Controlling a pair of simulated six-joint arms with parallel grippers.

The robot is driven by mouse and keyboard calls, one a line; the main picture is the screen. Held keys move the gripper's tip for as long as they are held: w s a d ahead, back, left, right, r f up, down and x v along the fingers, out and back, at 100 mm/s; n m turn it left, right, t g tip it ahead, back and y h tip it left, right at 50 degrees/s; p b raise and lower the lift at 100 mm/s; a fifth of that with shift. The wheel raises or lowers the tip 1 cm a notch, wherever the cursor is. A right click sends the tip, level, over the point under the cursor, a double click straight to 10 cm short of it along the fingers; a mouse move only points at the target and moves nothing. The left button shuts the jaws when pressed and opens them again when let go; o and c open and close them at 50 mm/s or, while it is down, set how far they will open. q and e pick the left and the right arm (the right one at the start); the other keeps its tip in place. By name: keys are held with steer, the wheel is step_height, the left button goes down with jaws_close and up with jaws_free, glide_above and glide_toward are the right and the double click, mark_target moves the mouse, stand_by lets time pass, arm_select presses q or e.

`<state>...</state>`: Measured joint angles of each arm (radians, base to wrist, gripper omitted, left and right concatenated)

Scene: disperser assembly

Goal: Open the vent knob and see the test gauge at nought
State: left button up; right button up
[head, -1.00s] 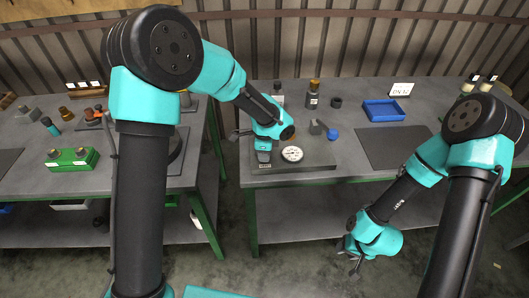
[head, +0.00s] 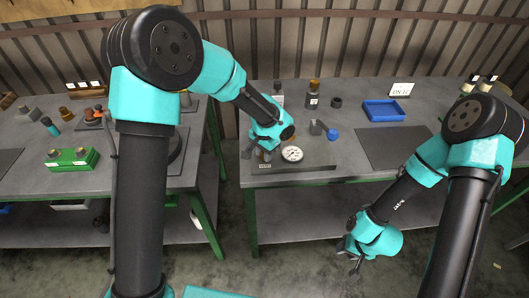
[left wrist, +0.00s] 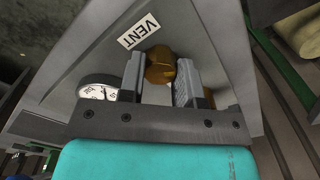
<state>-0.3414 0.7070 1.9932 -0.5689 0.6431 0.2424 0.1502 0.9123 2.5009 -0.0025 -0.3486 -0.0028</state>
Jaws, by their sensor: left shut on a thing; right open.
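The brass vent knob (left wrist: 158,66) sits beside the white VENT label (left wrist: 139,32) in the left wrist view. My left gripper (left wrist: 160,80) is shut on the knob, one finger on each side. In the head view my left gripper (head: 256,153) is low over the left part of the grey test plate (head: 315,163). The round white test gauge (head: 292,154) stands right of it; its needle is too small to read. The gauge face also shows partly in the left wrist view (left wrist: 98,91), cut off by a finger. My right gripper (head: 355,264) is open and empty, below table height.
A grey block and blue ball-like part (head: 332,134) stand behind the gauge. A blue tray (head: 384,110), bottles (head: 312,96) and a dark mat (head: 393,147) lie on the same table. A green block (head: 72,159) is on the left table.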

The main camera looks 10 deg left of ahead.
arm_select(q)
steer(key=shift+n, duration=1.3)
steer(key=o, duration=0.9)
steer(key=shift+r, duration=0.1)
step_height(320, 180, up, 17)
steer(key=shift+r, duration=0.15)
